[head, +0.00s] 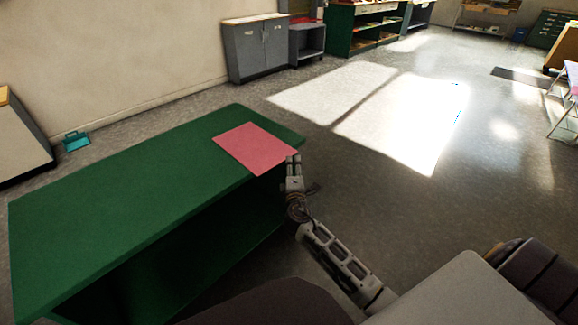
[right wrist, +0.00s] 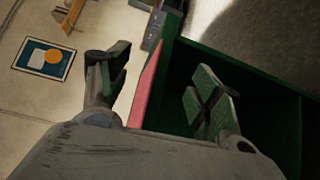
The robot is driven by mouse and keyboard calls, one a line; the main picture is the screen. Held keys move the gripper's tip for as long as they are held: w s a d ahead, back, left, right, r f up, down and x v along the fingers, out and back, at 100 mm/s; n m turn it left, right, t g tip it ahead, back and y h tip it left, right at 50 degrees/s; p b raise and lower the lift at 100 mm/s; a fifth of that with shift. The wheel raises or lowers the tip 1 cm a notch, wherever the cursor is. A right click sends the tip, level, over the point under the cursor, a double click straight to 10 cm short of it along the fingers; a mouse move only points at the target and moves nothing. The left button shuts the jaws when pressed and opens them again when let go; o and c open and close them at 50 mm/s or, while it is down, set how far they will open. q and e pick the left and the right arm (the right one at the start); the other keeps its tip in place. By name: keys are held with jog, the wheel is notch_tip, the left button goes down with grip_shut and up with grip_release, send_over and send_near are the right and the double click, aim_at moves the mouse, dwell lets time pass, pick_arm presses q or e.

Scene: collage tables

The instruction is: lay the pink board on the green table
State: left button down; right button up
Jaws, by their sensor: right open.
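The pink board (head: 254,147) lies flat on the right end of the green table (head: 130,190), its near side at or slightly past the table's front edge. My right gripper (head: 293,160) is at the board's near right corner, by the table edge. In the right wrist view the right gripper (right wrist: 156,85) is open, and the board (right wrist: 146,88) shows edge-on between its fingers, with a gap to the right finger. The green table (right wrist: 240,85) shows behind the right finger. My left gripper is not in view.
The left and middle of the green tabletop are bare. A teal object (head: 76,141) lies on the floor by the wall. A grey cabinet (head: 257,50) and green shelves (head: 352,30) stand at the back. The floor to the right of the table is open.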

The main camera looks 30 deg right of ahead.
jog(key=shift+s+d, duration=0.25)
jog(key=shift+s, duration=0.35)
jog(key=s+r+p, duration=0.2)
jog(key=r+p, duration=0.1)
jog(key=d+r+p, duration=0.1)
jog(key=r+p, duration=0.1)
jog(key=shift+s, duration=0.4)
dwell(0.8)
